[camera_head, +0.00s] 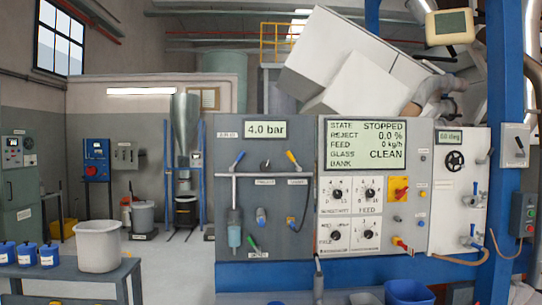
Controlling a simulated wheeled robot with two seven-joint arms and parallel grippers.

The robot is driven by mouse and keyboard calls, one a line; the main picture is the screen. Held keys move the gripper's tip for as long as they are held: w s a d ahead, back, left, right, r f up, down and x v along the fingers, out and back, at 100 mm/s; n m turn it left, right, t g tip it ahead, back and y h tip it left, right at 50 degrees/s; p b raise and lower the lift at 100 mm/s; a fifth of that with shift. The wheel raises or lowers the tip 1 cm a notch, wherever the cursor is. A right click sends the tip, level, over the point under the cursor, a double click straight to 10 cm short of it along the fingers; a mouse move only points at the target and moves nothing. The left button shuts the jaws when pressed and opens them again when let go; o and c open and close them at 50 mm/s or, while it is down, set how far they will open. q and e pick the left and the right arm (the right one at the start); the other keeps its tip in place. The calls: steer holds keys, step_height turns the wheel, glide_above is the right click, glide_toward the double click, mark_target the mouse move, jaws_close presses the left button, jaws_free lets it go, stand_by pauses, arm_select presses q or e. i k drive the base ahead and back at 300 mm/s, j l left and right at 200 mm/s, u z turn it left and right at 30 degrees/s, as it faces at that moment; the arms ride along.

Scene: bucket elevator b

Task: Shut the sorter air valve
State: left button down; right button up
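A grey air panel (270,205) stands left of the control panel, with a display (264,130) reading 4.0 bar. It bears a blue-handled lever (237,160) tilted up to the right and a yellow-handled lever (293,160) tilted up to the left. A green-handled lever (253,244) is low on the panel, below the pipe. The small labels are too blurred to tell which lever is the sorter air valve. Neither of my grippers is in view.
The control panel screen (365,147) reads STATE STOPPED, REJECT 0.0 %, FEED 0 kg/h, GLASS CLEAN. Several knobs and a yellow-plated red switch (398,189) sit below it. A table with a white bucket (98,245) stands at left. Blue tubs (408,291) lie at the bottom edge.

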mark_target(231, 168)
steer(key=i+l+z, duration=0.1)
steer(key=i+l, duration=0.35)
steer(key=i+l+z, duration=0.15)
steer(key=i+l, duration=0.3)
steer(key=i, duration=0.15)
steer(key=i+l+z, duration=0.1)
steer(key=i+l, duration=0.25)
steer(key=i, duration=0.2)
